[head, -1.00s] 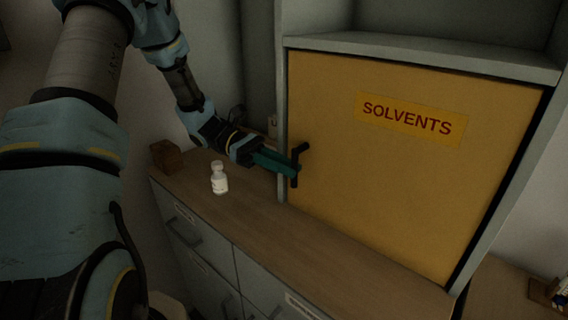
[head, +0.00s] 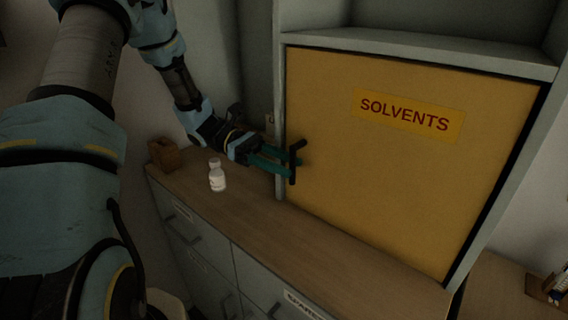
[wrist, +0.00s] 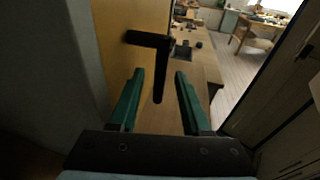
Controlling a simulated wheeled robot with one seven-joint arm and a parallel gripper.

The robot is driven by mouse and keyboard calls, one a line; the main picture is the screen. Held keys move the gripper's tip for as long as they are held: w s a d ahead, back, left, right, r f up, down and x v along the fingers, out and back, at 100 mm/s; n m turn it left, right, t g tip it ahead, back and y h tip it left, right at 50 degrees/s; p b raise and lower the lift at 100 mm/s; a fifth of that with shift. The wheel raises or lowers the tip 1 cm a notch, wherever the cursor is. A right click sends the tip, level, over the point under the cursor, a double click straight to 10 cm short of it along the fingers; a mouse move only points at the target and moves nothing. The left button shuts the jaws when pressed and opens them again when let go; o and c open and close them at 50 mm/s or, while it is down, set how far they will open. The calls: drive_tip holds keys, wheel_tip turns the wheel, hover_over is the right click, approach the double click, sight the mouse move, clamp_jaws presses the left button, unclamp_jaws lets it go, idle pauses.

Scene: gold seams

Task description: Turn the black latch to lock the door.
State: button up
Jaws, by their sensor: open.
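The yellow door (head: 400,185) with a SOLVENTS label sits closed in the grey cabinet frame. The black latch (head: 293,163) is at the door's left edge, its bar close to upright in the head view. My gripper (head: 287,166) is at the latch, its two green fingers open and apart. In the wrist view the latch (wrist: 158,75) sticks out from the door (wrist: 142,20), and its bar reaches into the gap between the fingertips of my gripper (wrist: 160,76). The bar shows space on both sides there; I cannot tell whether a finger touches it.
A white bottle (head: 217,175) stands on the wooden counter (head: 335,240) below my gripper, with a brown wooden block (head: 164,155) farther left. Grey drawers with handles are under the counter. The counter in front of the door is clear.

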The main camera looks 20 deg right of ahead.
drive_tip(key=b+v, duration=0.3)
drive_tip(key=v, duration=0.7)
drive_tip(key=shift+w+a, duration=0.2)
drive_tip(key=shift+w, duration=0.15)
drive_tip(key=shift+r, duration=0.1)
drive_tip(key=s+a+f+m+t+y, duration=0.3)
drive_tip(key=a+t, duration=0.4)
drive_tip(key=a, duration=0.3)
drive_tip(key=s+a+f+m+t+y, duration=0.3)
drive_tip(key=a+m+t+y, duration=0.3)
drive_tip(key=a, duration=0.5)
drive_tip(key=shift+a+f+t+y, duration=0.15)
drive_tip(key=shift+f+t+y, duration=0.05)
drive_tip(key=shift+t+y, duration=0.45)
